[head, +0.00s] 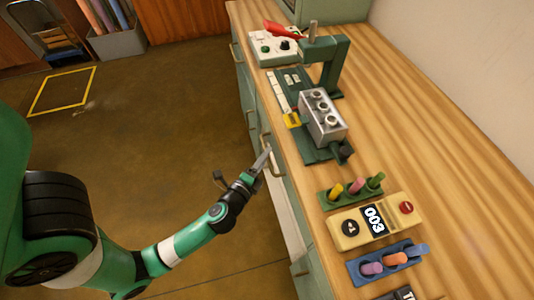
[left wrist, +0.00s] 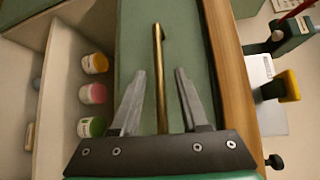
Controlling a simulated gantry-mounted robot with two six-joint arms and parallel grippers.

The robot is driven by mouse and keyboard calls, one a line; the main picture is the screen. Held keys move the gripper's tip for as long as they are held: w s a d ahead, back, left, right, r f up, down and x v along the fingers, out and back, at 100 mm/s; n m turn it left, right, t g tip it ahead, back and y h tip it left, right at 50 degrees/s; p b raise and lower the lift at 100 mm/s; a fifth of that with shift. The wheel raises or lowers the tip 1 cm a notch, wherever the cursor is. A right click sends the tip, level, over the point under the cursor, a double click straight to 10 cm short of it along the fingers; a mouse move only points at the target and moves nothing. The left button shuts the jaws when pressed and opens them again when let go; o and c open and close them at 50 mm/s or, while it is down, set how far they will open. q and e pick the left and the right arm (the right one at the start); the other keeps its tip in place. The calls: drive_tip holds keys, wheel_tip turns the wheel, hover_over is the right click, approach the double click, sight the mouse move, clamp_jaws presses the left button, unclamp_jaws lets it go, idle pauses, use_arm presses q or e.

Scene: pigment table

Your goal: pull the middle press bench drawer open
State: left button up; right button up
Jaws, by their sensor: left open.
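The press bench (head: 420,130) has a wooden top and green drawer fronts along its left side in the head view. My left gripper (head: 266,156) is at one of these fronts, beside a drawer handle. In the left wrist view, a green drawer front (left wrist: 200,45) carries a long brass bar handle (left wrist: 159,60). The open fingers of my left gripper (left wrist: 160,74) lie on either side of this handle, with a visible gap to each. The drawer looks shut. My right gripper is not in view.
A pale open compartment (left wrist: 50,120) beside the drawer front holds small jars with yellow (left wrist: 95,63), pink (left wrist: 92,94) and green (left wrist: 91,127) colours. A metal press block (head: 322,118) and a yellow counter box (head: 350,232) stand on the bench.

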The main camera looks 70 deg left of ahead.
use_arm(q)
drive_tip(key=shift+x, duration=0.95)
clamp_jaws()
idle(0.7)
